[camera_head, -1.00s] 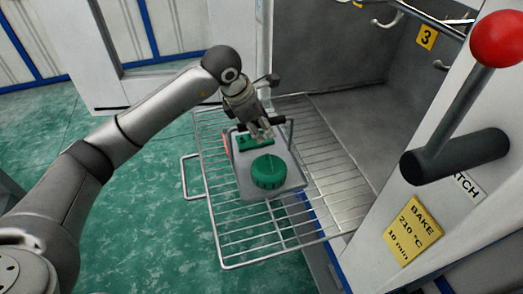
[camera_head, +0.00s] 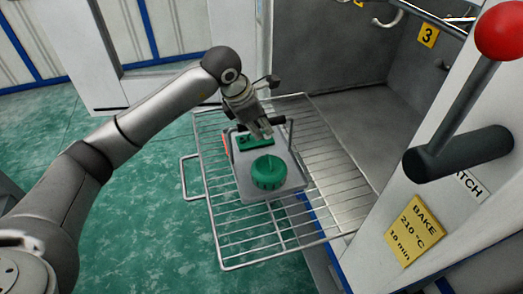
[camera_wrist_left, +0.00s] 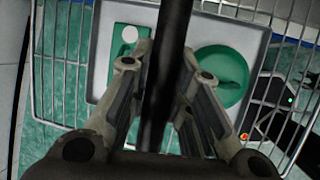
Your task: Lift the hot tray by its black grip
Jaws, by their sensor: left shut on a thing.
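The hot tray (camera_head: 290,172) is a small light grey tray, lying on a wire rack. It carries a round green part (camera_head: 269,172) and a flat green part (camera_head: 262,141). Its black grip (camera_head: 277,122) is a bar above the tray. In the left wrist view the black grip (camera_wrist_left: 170,70) runs between the two fingers, with the tray (camera_wrist_left: 103,52) below. My left gripper (camera_head: 264,135) is shut on the black grip. The tray looks level and I see no clear gap between it and the rack. My right gripper is not in view.
The wire rack (camera_head: 235,246) sticks out of an open grey oven chamber (camera_head: 335,85). At the right are a red-knobbed lever (camera_head: 466,108) and a yellow bake label (camera_head: 413,229). The green floor (camera_head: 120,245) at the left is clear.

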